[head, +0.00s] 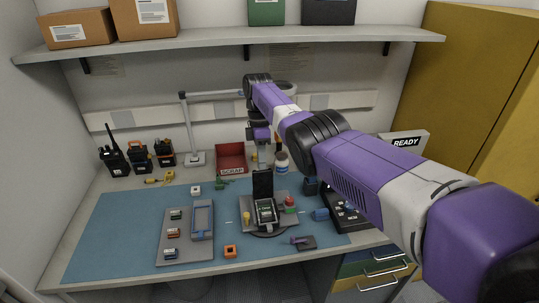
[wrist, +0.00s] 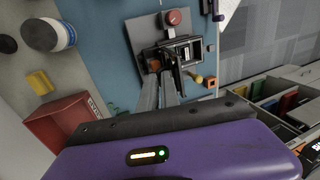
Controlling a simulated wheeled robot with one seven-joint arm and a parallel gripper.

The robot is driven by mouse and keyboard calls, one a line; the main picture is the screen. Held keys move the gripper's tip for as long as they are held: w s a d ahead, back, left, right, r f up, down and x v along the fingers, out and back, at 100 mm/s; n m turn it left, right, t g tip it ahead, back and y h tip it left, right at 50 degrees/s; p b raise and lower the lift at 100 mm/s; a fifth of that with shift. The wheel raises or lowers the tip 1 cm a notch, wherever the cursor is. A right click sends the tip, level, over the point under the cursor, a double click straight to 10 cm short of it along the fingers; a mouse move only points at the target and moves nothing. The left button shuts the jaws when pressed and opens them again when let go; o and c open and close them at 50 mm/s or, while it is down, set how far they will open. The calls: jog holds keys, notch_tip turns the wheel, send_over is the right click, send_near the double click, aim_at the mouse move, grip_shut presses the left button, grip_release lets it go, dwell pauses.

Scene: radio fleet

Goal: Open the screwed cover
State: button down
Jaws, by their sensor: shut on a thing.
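The device (head: 265,212) sits on a grey fixture plate (head: 278,222) on the blue mat, with its face up. A black panel-like cover (head: 262,183) stands upright at its back edge. My gripper (head: 260,150) is above and behind the device, its fingers partly hidden in the head view. In the wrist view, my gripper (wrist: 168,80) has its fingertips close together at the dark upright cover (wrist: 178,80), shut on it. The exact contact is hard to see. The device (wrist: 183,50) shows just beyond the fingertips. No screws can be made out.
A red knob (head: 290,202) and a yellow peg (head: 247,218) flank the device. A grey tray (head: 187,250) with small modules lies left. A purple-black tool (head: 303,242) and an orange block (head: 231,251) lie in front. A red scrap bin (head: 231,158) stands behind.

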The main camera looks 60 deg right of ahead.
jog(key=shift+s+a+f+g+y, duration=0.15)
jog(key=shift+s+a+f, duration=0.1)
jog(key=shift+f, duration=0.35)
jog(key=shift+s+a+f+g+y, duration=0.1)
jog(key=shift+a+f+g+y, duration=0.1)
jog(key=shift+f, duration=0.4)
jog(key=c, duration=1.5)
grip_release()
jog(key=shift+c, duration=0.2)
jog(key=b+v, duration=0.6)
jog(key=v, duration=0.3)
jog(key=shift+r, duration=0.4)
jog(key=shift+a, duration=0.1)
